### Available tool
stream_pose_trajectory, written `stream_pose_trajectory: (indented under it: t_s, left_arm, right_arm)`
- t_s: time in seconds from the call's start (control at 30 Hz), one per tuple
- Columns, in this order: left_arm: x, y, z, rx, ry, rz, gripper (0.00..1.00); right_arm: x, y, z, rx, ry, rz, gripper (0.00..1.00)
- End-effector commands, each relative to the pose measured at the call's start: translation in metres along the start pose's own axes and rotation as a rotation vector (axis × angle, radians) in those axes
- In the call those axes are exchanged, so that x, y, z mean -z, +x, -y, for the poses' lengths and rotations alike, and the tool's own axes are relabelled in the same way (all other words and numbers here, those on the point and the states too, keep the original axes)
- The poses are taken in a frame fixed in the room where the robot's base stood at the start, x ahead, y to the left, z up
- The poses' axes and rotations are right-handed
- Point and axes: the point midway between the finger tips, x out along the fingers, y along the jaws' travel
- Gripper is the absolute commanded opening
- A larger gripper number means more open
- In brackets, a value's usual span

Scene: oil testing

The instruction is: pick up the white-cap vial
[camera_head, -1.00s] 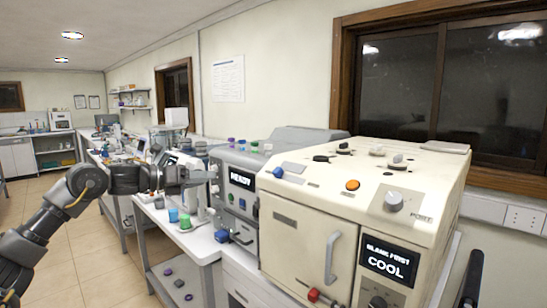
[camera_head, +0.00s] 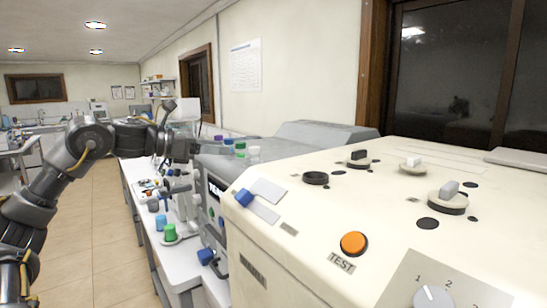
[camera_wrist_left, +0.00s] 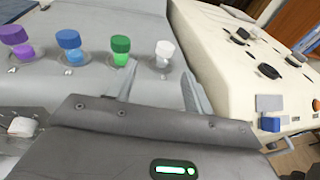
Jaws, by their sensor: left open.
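The white-cap vial (camera_head: 254,153) stands upright on top of the grey machine, at the right end of a row of vials. In the left wrist view, the white-cap vial (camera_wrist_left: 165,48) is just past the fingertips, roughly midway between them. My left gripper (camera_wrist_left: 160,74) is open and empty, with a finger to each side of the line to the vial. In the head view, my left gripper (camera_head: 214,149) reaches in from the left beside the vials. My right gripper is not in view.
Green-cap (camera_wrist_left: 121,46), blue-cap (camera_wrist_left: 69,40) and purple-cap (camera_wrist_left: 14,36) vials stand left of the white one. A cream machine (camera_head: 330,225) with knobs and an orange button stands to the right. Blue and green cups (camera_head: 170,233) are on the bench below.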

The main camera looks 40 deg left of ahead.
Motion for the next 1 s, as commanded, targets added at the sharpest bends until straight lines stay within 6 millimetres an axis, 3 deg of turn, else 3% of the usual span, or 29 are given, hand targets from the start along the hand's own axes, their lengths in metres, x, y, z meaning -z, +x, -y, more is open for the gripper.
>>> stream_pose_trajectory:
  t_s: [0.2, 0.43, 0.6, 0.77, 1.0]
  left_arm:
    - [-0.002, 0.005, 0.001, 0.005, 0.000, 0.001, 0.52]
    - [-0.005, 0.038, 0.002, 0.008, -0.001, 0.001, 0.52]
    - [-0.003, 0.054, 0.001, 0.003, -0.001, 0.001, 0.52]
    - [-0.001, 0.057, 0.001, 0.000, 0.000, 0.001, 0.52]
    - [-0.008, 0.085, 0.005, 0.004, -0.003, -0.001, 0.52]
  right_arm:
    - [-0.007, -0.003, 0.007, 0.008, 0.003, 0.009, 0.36]
    - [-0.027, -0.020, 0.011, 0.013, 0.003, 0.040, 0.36]
    - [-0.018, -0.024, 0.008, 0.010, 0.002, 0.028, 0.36]
    - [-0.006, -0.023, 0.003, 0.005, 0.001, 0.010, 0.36]
    - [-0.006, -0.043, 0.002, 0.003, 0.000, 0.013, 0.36]
